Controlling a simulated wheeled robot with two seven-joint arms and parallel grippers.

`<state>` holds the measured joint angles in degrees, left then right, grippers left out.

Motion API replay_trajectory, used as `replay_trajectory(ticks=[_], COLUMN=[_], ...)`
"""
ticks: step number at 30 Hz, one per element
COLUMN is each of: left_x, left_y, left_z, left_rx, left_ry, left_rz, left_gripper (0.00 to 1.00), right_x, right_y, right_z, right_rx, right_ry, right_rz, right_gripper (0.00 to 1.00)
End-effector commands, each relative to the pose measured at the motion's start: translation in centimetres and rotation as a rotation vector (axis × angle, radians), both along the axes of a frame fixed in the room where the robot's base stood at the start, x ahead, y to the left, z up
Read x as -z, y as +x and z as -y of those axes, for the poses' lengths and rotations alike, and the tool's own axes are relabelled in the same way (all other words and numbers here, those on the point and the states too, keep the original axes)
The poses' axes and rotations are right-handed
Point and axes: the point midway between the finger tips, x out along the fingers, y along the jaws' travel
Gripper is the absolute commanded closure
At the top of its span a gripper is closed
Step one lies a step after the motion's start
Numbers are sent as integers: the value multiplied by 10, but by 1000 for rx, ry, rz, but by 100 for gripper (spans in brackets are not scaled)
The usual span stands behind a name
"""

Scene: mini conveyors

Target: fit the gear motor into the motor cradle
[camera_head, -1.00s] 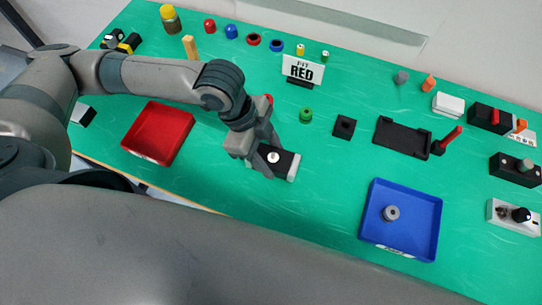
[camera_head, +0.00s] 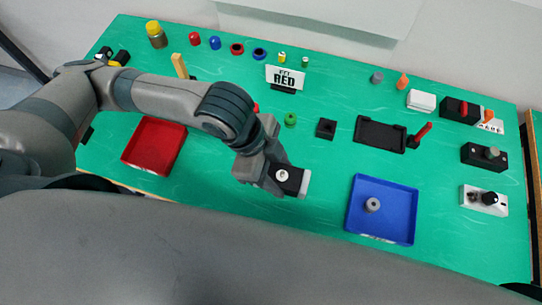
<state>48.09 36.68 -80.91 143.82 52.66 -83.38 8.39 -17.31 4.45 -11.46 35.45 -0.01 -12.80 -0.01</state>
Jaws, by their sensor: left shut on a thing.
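My left gripper (camera_head: 268,172) is over the middle of the green table, between the red and blue trays. It is shut on a black block with a pale round face and a light grey end, which looks like the gear motor (camera_head: 291,179). The fingers are partly hidden by the wrist. A flat black fixture with raised edges, likely the motor cradle (camera_head: 381,135), lies behind and to the right, apart from the gripper. Its inside looks empty. My right gripper is not in view.
A red tray (camera_head: 154,145) stands at left, and a blue tray (camera_head: 382,208) holding a grey round part (camera_head: 372,204) at right. A small black block (camera_head: 325,128), a green ring (camera_head: 290,119) and a red handle (camera_head: 422,132) are near the fixture.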

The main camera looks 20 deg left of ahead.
Motion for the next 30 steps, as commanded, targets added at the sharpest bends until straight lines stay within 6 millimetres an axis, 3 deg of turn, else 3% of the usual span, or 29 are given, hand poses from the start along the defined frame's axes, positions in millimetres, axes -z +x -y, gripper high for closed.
replay_trajectory(ticks=[1, 9, 30], left_x=[-11, -21, -23], left_y=[-5, -20, -25], left_z=[6, 23, 29], left_rx=[4, 1, 0], left_ry=[-3, -3, -2], left_rz=[-1, -1, 1], left_gripper=[90, 90, 90], right_x=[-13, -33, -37], right_y=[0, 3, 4], right_z=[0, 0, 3], right_rx=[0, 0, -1], right_ry=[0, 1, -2], right_rz=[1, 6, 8], right_gripper=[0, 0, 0])
